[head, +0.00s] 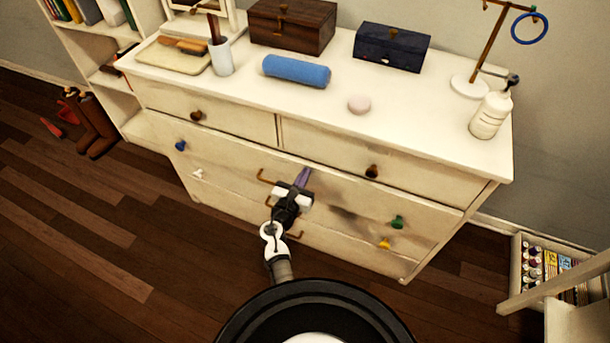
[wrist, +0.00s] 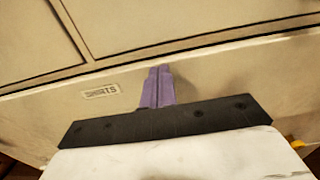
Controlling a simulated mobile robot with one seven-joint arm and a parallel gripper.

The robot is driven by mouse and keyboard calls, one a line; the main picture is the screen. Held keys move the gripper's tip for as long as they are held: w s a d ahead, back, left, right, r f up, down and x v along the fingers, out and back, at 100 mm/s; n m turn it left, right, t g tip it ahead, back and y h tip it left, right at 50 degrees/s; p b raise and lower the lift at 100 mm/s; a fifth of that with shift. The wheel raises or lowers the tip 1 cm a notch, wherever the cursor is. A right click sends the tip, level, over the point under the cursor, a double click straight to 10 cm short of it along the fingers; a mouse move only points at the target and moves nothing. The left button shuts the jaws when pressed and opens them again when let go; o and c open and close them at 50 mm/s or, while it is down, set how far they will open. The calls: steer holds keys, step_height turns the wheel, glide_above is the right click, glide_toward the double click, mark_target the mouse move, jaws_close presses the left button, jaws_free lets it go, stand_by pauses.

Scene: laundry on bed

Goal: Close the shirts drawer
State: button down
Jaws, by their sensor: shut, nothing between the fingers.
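The shirts drawer (head: 235,165) is the wide cream drawer below the two small top drawers of the dresser, with a blue knob at left and a green knob at right. Its front seems to stand slightly out from the dresser. In the wrist view its front (wrist: 215,75) carries a small label reading SHIRTS (wrist: 102,91), with a dark gap along its top edge. My gripper (head: 303,177) is shut and empty, its purple fingers at the middle of this front, near the brass handle. The fingertips (wrist: 160,72) look very close to the front; contact cannot be told.
A lower drawer has a yellow knob (head: 384,244).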

steer(key=shift+w, duration=0.25)
steer(key=shift+r, duration=0.1)
steer(key=shift+r+x, duration=0.25)
steer(key=shift+x, duration=0.85)
steer(key=shift+d, duration=0.1)
